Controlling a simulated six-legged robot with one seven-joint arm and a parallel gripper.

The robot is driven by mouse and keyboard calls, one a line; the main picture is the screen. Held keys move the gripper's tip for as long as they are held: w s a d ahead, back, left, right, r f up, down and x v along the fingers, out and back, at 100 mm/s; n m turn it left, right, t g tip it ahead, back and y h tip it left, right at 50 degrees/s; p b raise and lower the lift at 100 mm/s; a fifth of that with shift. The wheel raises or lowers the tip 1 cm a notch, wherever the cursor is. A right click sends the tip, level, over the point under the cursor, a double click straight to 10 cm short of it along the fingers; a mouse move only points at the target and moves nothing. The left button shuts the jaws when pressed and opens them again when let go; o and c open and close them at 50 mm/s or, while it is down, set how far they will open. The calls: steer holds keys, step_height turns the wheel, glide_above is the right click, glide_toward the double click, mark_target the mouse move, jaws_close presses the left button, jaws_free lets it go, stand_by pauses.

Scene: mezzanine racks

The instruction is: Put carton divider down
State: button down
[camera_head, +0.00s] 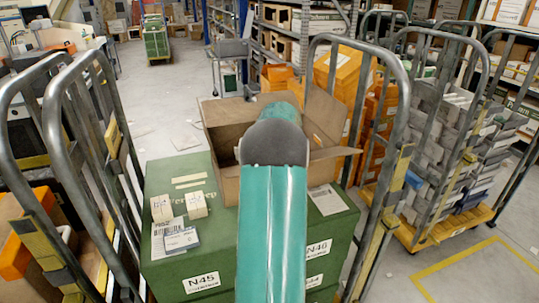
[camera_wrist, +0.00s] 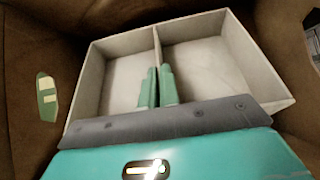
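The carton divider (camera_wrist: 205,60) is a pale grey open tray with a middle wall making two compartments, seen in the wrist view. My gripper (camera_wrist: 157,75) has its two green fingers closed on either side of that middle wall, pinching it. Brown cardboard surrounds the divider, which appears to be inside the open carton; whether it touches the bottom cannot be told. In the head view the open cardboard carton (camera_head: 228,185) stands on green cases, and my arm reaches over it, hiding my gripper and the divider.
The green case (camera_head: 215,250) under the carton carries labels and small cards (camera_head: 180,238). Metal cage rails stand close on the left (camera_head: 60,150) and right (camera_head: 395,130). Loaded trolleys (camera_head: 450,150) stand right; floor behind is open.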

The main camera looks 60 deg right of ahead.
steer(key=shift+s+f, duration=0.2)
steer(key=shift+f, duration=0.25)
steer(key=shift+w+f, duration=0.1)
steer(key=shift+f, duration=1.35)
steer(key=shift+d, duration=0.1)
steer(key=shift+f, duration=0.2)
steer(key=c, duration=1.6)
jaws_free()
steer(key=shift+c, duration=0.2)
